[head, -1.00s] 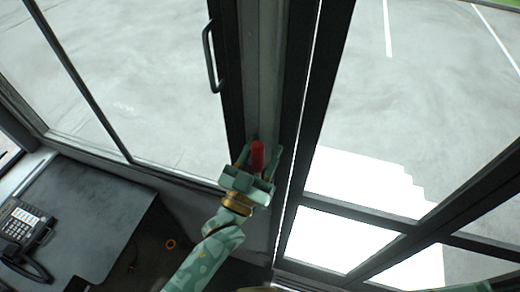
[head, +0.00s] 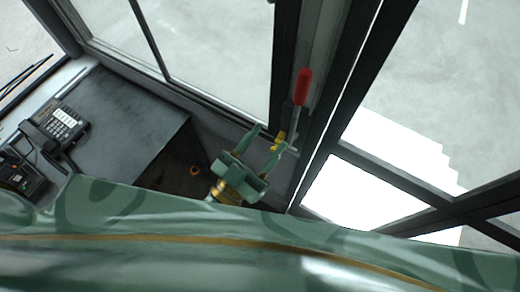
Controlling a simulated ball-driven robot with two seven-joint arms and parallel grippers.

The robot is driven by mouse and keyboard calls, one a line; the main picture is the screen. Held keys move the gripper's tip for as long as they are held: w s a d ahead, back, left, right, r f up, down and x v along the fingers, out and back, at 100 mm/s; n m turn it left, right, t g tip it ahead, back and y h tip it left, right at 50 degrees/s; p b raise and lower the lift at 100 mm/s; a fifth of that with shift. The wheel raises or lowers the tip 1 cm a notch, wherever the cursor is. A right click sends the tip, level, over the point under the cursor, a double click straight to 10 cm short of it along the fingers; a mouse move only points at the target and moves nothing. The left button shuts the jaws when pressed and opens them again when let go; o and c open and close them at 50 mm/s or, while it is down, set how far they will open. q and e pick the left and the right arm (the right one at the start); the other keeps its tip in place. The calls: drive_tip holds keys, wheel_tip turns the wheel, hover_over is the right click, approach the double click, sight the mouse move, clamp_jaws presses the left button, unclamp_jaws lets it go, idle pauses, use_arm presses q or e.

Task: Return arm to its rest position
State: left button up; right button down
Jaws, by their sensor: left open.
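My left gripper (head: 268,143) is near the middle of the head view. Its two green fingers are spread open and nothing shows held between them. A lever with a red handle (head: 303,87) and a metal shaft stands just beyond the fingertips, against the dark door frame. A small yellow part (head: 279,141) sits at the lever's lower end, close to the right finger. I cannot tell whether the finger touches it. A large green camouflage-patterned part of my own body crosses the bottom of the view and hides most of the arm. My right gripper is not in view.
A dark desk (head: 125,120) stands at the left with a black telephone (head: 60,125) on it. The door frame (head: 345,100) and window bars are close on the right. A small orange ring (head: 195,170) lies low behind the gripper.

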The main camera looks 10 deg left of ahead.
use_arm(q)
drive_tip(key=shift+v, duration=0.75)
